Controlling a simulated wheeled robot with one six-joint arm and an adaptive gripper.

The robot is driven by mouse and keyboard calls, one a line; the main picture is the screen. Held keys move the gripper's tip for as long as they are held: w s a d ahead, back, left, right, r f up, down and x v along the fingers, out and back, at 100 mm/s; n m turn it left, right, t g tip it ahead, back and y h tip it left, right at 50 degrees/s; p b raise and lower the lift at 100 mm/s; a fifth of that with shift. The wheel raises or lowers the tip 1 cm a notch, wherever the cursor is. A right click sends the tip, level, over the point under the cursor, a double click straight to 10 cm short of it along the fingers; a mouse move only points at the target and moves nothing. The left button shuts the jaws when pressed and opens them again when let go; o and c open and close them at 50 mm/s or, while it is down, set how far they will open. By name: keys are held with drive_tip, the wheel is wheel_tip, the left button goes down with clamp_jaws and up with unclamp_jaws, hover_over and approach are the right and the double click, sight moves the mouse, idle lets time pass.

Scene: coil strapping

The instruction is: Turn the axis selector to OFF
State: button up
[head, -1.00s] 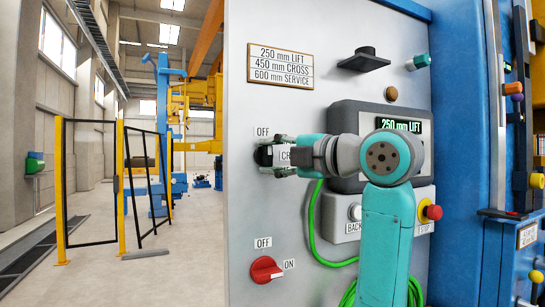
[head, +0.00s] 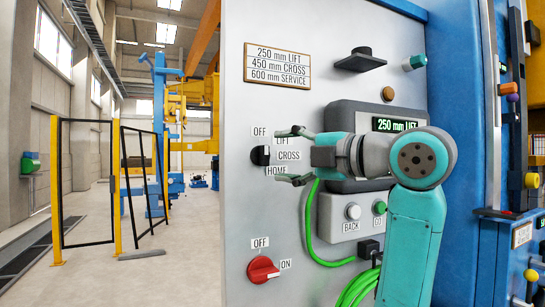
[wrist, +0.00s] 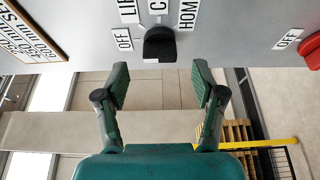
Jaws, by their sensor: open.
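The axis selector (head: 260,155) is a black knob on the grey panel, with labels OFF above it and LIFT, CROSS and HOME to its right. In the wrist view the selector (wrist: 160,45) shows a small pale mark at its lower left edge, on the side towards OFF; its exact setting is hard to read. My gripper (head: 283,156) is open and empty, just off the panel to the right of the knob. In the wrist view its two fingers (wrist: 160,76) are spread either side of the knob's line, apart from it.
A red OFF/ON switch (head: 263,270) sits lower on the panel. A display box (head: 388,107) reading "250 mm LIFT" and BACK button (head: 353,211) are behind my arm. A green cable (head: 312,225) hangs below. A black-framed fence (head: 88,180) stands left; floor before it is clear.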

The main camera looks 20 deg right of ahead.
drive_tip(key=v, duration=0.7)
drive_tip(key=shift+s, duration=0.25)
drive_tip(key=shift+d, duration=0.1)
